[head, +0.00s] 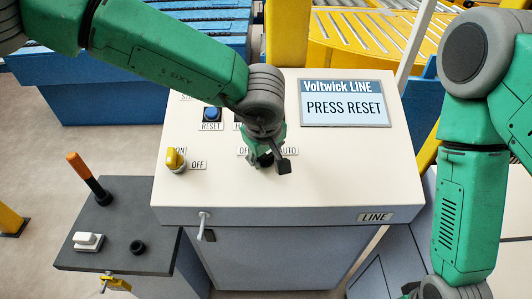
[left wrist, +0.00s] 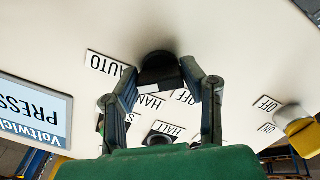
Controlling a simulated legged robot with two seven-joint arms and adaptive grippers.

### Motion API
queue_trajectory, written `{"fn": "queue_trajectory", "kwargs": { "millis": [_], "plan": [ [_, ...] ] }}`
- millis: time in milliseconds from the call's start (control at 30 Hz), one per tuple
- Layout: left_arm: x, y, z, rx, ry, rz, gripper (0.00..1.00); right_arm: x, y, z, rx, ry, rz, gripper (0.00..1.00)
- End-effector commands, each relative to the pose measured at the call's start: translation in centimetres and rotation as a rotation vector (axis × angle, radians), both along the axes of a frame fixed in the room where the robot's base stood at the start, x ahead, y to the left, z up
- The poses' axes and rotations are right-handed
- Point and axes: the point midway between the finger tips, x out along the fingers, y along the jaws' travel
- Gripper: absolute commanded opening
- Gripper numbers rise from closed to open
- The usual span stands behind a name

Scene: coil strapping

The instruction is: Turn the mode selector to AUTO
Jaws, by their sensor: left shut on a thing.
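The mode selector is a black knob (left wrist: 160,72) on the sloping cream panel, mostly covered by my gripper in the head view. Labels stand around it: AUTO (head: 288,151), OFF (head: 243,152), and HAND (left wrist: 149,102) in the left wrist view. My left gripper (head: 267,155) reaches down onto the selector; its two fingers (left wrist: 160,82) are closed on opposite sides of the knob. Which label the knob points at is not clear.
The display (head: 345,103) reads PRESS RESET. A blue RESET button (head: 211,114) and a yellow ON/OFF switch (head: 175,160) sit to the left on the panel. A dark side stand (head: 120,225) carries an orange-handled lever (head: 88,176). The panel's front right is clear.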

Motion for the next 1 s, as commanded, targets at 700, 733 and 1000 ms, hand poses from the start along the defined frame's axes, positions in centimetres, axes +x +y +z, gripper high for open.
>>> {"fn": "queue_trajectory", "kwargs": {
  "millis": [700, 733, 1000],
  "plan": [
    [0.3, -0.1, 0.39, 0.049, -0.01, -0.133, 0.08, 0.01, 0.0, 0.03, 0.0, 0.0, 0.0, 0.4],
    [0.3, -0.1, 0.39, 0.049, -0.01, -0.133, 0.08, 0.01, 0.0, 0.03, 0.0, 0.0, 0.0, 0.4],
    [0.23, -0.06, 0.29, 0.05, -0.007, -0.132, 0.57, 0.01, 0.0, 0.03, 0.0, 0.0, 0.0, 0.4]
  ]
}}
